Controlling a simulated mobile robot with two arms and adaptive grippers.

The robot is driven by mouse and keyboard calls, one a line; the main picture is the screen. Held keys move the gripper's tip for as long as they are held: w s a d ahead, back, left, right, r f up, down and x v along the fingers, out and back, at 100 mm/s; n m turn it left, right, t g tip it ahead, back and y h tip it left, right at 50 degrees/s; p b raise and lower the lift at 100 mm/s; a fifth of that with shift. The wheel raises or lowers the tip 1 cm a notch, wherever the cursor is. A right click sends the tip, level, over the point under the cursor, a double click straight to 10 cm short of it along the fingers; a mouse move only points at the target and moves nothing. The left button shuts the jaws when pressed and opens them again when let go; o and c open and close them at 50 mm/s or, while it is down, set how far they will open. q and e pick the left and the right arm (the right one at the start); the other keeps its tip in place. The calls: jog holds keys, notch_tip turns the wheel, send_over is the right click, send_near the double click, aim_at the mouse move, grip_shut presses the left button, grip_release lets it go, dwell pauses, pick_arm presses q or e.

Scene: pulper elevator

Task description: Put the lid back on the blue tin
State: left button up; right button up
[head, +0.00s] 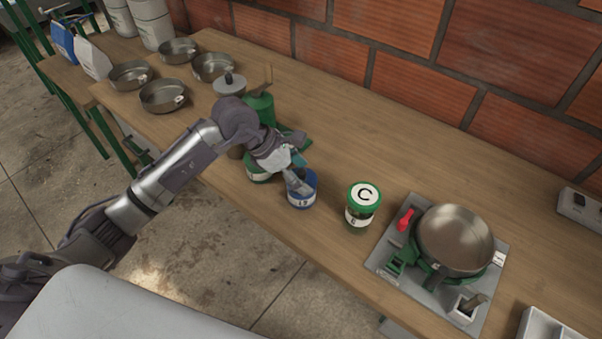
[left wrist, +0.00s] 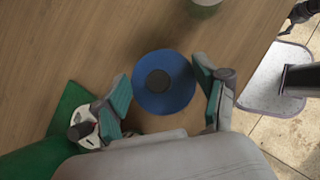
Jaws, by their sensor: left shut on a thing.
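The blue tin (head: 302,196), with a white numbered label, stands upright near the front edge of the table. My left gripper (head: 296,174) is right above it and hides most of its top. In the left wrist view a round blue lid (left wrist: 178,92) with a dark centre knob lies between the two fingers of my left gripper (left wrist: 163,82), one on each side of its rim. The gripper is shut on this lid. I cannot tell whether the lid touches the tin's rim. My right gripper is not in view.
A green tin (head: 258,174) stands close left of the blue tin, partly behind my gripper. A jar with a C lid (head: 363,205) stands to the right. A steel pan (head: 455,238) sits on a grey board further right. Several metal bowls (head: 164,96) stand at the back left.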

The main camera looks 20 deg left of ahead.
pick_arm(q)
jog(key=shift+f+b, duration=0.2)
jog(key=shift+b, duration=0.1)
dwell(0.8)
dwell(0.6)
jog(key=o, duration=0.9)
jog(key=shift+o, duration=0.2)
jog(key=shift+r, duration=0.1)
jog(key=shift+r+p, duration=1.75)
jog(key=shift+r, duration=1.7)
